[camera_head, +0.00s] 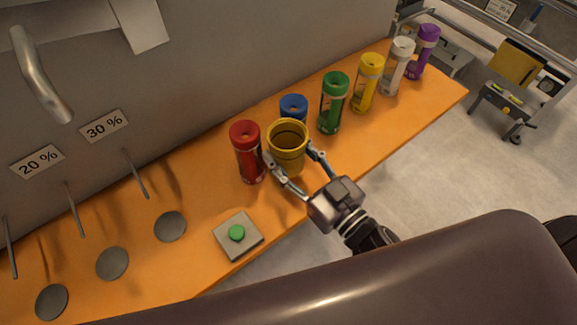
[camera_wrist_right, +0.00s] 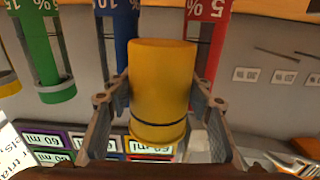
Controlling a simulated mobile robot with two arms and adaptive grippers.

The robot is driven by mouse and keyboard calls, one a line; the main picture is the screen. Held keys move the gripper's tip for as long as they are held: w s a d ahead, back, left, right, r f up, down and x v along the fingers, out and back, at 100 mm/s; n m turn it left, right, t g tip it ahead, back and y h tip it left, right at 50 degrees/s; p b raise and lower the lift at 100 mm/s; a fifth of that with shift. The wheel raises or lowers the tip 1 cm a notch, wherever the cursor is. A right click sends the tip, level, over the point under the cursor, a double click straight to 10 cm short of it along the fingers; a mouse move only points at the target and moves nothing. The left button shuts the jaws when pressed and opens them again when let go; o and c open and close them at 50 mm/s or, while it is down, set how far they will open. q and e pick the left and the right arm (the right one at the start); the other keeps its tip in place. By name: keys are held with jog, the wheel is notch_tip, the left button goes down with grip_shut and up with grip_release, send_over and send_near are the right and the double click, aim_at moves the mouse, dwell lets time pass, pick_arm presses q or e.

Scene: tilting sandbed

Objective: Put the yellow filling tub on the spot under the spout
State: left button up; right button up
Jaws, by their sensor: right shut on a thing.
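The yellow filling tub (camera_head: 287,157) is an open-topped cup with a dark ring near its base. My right gripper (camera_head: 290,152) is shut on it, one finger on each side. In the right wrist view the tub (camera_wrist_right: 161,85) stands between both fingers (camera_wrist_right: 160,100). The tub is over the orange bench, between the red cylinder and the green one; I cannot tell whether it touches the bench. Round grey spots (camera_head: 170,226) lie on the bench at left, with thin rods (camera_head: 136,173) above them. I cannot tell which part is the spout. My left gripper is not in view.
A red cylinder (camera_head: 247,152) stands close left of the tub, and a blue one (camera_head: 293,106) is behind it. Green (camera_head: 333,102), yellow, white and purple cylinders stand further right. A green button box (camera_head: 238,235) sits in front. A bent metal pipe (camera_head: 41,75) is at upper left.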

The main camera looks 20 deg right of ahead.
aim_at(289, 167)
jog(key=shift+f, duration=0.85)
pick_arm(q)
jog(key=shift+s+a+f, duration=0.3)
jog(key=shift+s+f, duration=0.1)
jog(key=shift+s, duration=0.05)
pick_arm(e)
jog(key=shift+f, duration=1.85)
jog(key=shift+f+b, duration=0.15)
jog(key=shift+b, duration=0.2)
jog(key=o, duration=1.1)
jog(key=shift+s, duration=0.1)
